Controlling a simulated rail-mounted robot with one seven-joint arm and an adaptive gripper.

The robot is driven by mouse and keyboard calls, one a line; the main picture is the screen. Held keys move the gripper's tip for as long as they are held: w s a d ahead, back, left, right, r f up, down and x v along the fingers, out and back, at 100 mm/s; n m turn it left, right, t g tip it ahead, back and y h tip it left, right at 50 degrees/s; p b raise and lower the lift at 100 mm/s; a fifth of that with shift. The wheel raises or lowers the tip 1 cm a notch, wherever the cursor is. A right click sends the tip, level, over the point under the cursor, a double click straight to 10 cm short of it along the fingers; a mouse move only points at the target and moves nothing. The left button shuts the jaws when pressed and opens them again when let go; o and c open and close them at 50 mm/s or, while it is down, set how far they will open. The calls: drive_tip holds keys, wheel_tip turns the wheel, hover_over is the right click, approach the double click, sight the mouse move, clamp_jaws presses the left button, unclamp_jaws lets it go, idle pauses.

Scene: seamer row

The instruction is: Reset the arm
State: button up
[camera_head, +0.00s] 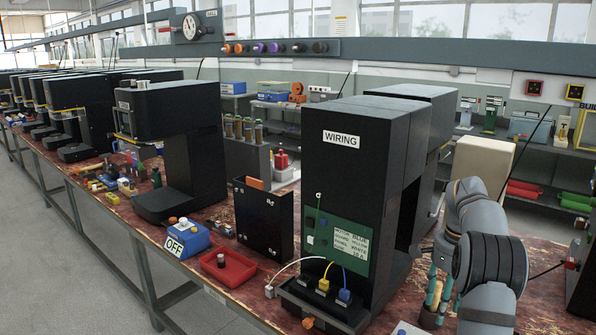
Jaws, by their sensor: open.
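The task names only my arm (490,262). Its grey links with dark bands stand at the right of the head view, above the bench and close to the right side of the black WIRING cabinet (340,185). The arm rises from the bottom edge, bends, and its upper part leans near the cabinet's rear. I cannot see anything held.
A red tray (228,267), a blue OFF box (187,238) and a black bin (263,217) sit further left. A beige box (482,165) stands behind the arm. Shelves line the wall.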

wheel_tip(320, 180, down, 11)
drive_tip(key=shift+r, duration=0.1)
drive_tip(key=shift+f+n+p, duration=0.2)
drive_tip(key=shift+n+p, duration=0.1)
drive_tip(key=n+p, duration=0.2)
drive_tip(key=n, duration=0.3)
drive_tip(key=shift+r+n, duration=0.1)
drive_tip(key=shift+n, duration=0.3)
drive_tip(key=n+p, duration=0.2)
drive_tip(key=n, duration=0.4)
drive_tip(key=n+p, duration=0.2)
drive_tip(key=n, duration=0.3)
drive_tip(key=shift+d+n, duration=0.1)
drive_tip(key=shift+n, duration=0.2)
drive_tip(key=n+p, duration=0.2)
drive_tip(key=n, duration=0.3)
drive_tip(key=shift+f, duration=0.2)
drive_tip(key=shift+r, duration=0.1)
